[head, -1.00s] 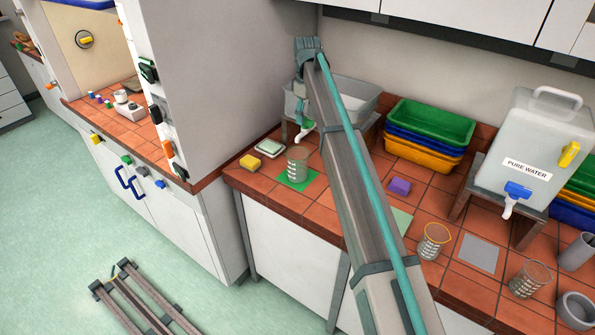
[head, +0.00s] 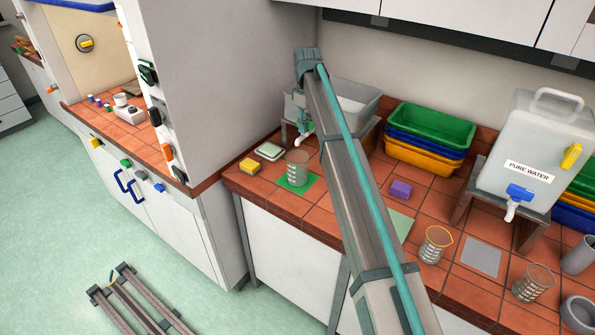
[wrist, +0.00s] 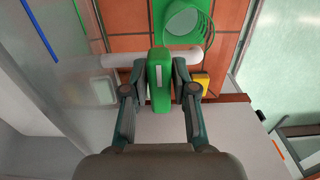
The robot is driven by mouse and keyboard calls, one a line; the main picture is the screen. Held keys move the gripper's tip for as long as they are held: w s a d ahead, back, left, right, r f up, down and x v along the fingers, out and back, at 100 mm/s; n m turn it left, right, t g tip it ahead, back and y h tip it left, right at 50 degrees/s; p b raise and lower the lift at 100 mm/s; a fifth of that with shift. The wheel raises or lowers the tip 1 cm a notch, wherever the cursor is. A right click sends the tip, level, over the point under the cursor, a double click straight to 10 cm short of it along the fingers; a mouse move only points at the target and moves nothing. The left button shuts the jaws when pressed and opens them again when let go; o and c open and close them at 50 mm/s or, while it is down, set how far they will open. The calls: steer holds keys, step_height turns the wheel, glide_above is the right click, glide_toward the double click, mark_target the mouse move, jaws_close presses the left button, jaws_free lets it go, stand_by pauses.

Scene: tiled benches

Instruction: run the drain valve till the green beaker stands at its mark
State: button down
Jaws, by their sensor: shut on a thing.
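The green valve handle (wrist: 159,80) stands upright between my fingers in the wrist view. My gripper (wrist: 160,92) is shut on it. A white spout (wrist: 180,59) runs from the valve to the right, its end by the near rim of the green beaker (wrist: 187,24). In the head view the beaker (head: 297,170) stands upright on a green square (head: 284,184) below the drain of the grey tank (head: 366,101). White marks show on its side. I cannot make out its liquid level. My arm hides part of the tank, and the valve is small there.
Stacked trays (head: 430,135) stand at the back.

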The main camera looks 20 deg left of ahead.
steer(key=n, duration=0.3)
steer(key=shift+p, duration=0.4)
steer(key=shift+n, duration=0.6)
steer(key=shift+n+p, duration=0.35)
steer(key=shift+n, duration=1.45)
stand_by(4.9)
